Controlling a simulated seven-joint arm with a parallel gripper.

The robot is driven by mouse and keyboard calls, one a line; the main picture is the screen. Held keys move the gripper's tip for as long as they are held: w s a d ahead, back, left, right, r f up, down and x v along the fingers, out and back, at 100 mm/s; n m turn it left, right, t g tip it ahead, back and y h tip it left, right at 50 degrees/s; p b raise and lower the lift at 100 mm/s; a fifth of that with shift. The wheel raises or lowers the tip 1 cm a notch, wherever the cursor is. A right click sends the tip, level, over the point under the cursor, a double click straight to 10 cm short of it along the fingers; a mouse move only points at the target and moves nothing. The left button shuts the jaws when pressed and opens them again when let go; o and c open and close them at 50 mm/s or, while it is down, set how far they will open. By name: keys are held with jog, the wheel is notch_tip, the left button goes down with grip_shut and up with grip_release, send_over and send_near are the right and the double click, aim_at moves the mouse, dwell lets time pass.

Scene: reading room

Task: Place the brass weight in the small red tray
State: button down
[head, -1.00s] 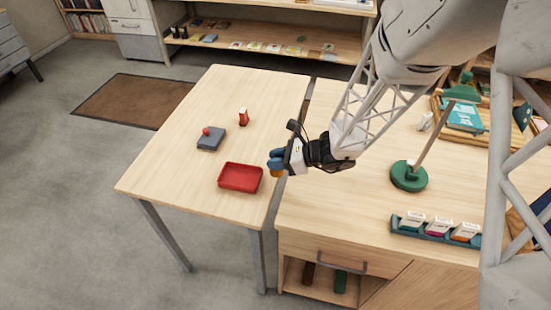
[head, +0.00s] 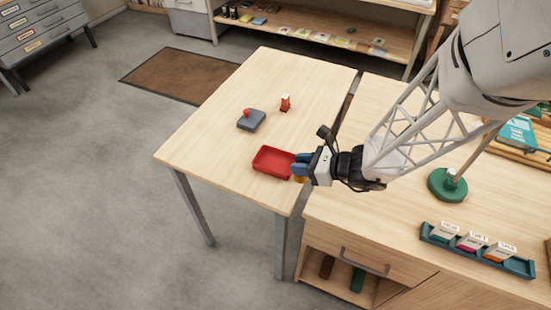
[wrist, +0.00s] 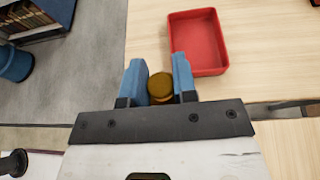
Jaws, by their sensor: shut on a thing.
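The brass weight (wrist: 160,86) is a round gold-brown piece between the two blue fingers of my gripper (wrist: 159,82) in the wrist view. My gripper (head: 301,168) is shut on it; in the head view only a bit of the weight (head: 299,179) shows below the fingers. The small red tray (head: 274,162) lies on the left table, just left of my fingertips. In the wrist view the tray (wrist: 197,42) is ahead and to the right of the fingers, and it looks empty. The weight is outside the tray's outline in the wrist view.
A grey block with a red knob (head: 251,120) and a small red-and-white object (head: 285,103) stand behind the tray. A green lamp base (head: 447,185) and a teal card holder (head: 478,250) are on the right desk. A narrow gap separates the two tables.

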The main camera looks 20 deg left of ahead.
jog(key=s, duration=0.7)
jog(key=shift+d+r, duration=0.2)
jog(key=shift+w, duration=0.1)
send_over(274, 163)
jog(key=shift+f, duration=0.75)
dwell(0.4)
jog(key=shift+f, duration=1.75)
jog(key=shift+f, duration=0.2)
jog(key=c, duration=0.9)
grip_release()
